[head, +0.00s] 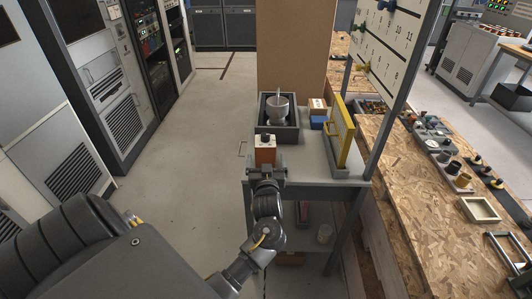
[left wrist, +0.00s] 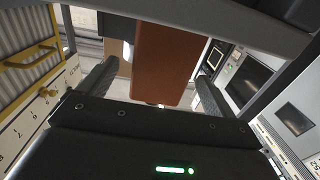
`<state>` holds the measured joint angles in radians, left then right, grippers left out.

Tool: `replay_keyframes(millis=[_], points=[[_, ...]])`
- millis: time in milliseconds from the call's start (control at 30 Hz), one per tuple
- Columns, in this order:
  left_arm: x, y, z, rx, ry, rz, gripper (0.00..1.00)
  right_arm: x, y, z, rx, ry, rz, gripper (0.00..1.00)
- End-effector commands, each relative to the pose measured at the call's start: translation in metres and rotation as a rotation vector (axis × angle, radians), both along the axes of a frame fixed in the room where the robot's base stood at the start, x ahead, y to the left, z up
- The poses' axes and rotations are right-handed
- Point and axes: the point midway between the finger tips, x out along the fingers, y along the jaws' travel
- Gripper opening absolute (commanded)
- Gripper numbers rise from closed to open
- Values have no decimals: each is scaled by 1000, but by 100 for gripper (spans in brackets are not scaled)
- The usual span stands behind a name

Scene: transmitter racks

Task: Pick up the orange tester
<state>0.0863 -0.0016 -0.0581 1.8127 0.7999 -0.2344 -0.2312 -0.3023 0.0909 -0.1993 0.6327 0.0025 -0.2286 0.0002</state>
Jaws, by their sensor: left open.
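The orange tester (head: 265,155) is a small box with an orange front, a pale top and a dark knob. It stands at the near edge of the grey cart, just in front of a dark grey tray. My left gripper (head: 266,174) is at its near side, with the jaws open. In the left wrist view the tester's orange face (left wrist: 165,62) shows between the two dark fingers, with a gap visible on each side. The fingertips are partly hidden in the head view. My right gripper is not in view.
The grey tray (head: 290,134) behind the tester holds a metal pot (head: 277,110). A chipboard bench (head: 405,165) lies further right. Floor left of the cart is clear.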

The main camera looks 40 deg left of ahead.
Motion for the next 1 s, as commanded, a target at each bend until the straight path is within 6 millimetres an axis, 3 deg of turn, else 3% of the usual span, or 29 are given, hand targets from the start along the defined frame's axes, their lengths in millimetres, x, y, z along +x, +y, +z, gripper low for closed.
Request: replay_keyframes(millis=[167,467,767,1000], points=[[6,5,1,2,1,0,91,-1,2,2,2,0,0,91],[36,32,-1,0,0,-1,91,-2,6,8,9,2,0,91],[39,35,-2,-1,1,-1,91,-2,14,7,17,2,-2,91],[38,35,-2,-1,0,-1,60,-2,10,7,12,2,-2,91]])
